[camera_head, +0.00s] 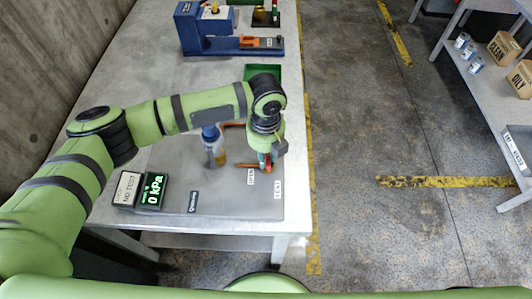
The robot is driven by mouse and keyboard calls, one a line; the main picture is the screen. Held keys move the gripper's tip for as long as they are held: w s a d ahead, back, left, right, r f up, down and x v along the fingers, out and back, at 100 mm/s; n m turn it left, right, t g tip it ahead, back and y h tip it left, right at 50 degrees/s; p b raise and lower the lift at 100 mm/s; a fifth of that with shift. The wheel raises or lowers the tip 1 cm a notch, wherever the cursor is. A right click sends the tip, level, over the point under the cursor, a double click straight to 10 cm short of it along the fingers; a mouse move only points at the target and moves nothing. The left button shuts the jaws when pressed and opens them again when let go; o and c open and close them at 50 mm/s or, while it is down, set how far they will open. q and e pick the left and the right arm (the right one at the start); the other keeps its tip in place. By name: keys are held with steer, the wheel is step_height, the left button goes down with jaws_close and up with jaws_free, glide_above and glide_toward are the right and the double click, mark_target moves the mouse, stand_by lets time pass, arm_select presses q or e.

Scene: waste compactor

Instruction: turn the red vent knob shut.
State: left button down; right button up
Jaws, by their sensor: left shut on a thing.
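My left gripper (265,157) reaches down from the green arm over the grey panel on the table. It is shut on the red vent knob (268,168), of which only a little red shows between and below the fingers. The rest of the knob is hidden by the gripper, so I cannot tell its angle. Labels reading OPEN (251,177) and VENT (278,189) lie just in front of it. A gauge display (153,189) on the left of the panel reads 0 kPa. My right gripper is out of view.
A blue and clear cylinder (213,145) stands left of the gripper, with orange pipes (246,166) beside it. A blue machine (225,36) and green tray sit farther back. A shelf with boxes (503,48) stands at the right, across open floor.

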arm_select(q)
steer(key=shift+r+m, duration=0.1)
steer(key=shift+m, duration=0.4)
steer(key=shift+w, duration=0.1)
steer(key=c, duration=1.1)
jaws_free()
steer(key=shift+r, duration=0.1)
step_height(320, 180, up, 12)
steer(key=shift+f, duration=0.1)
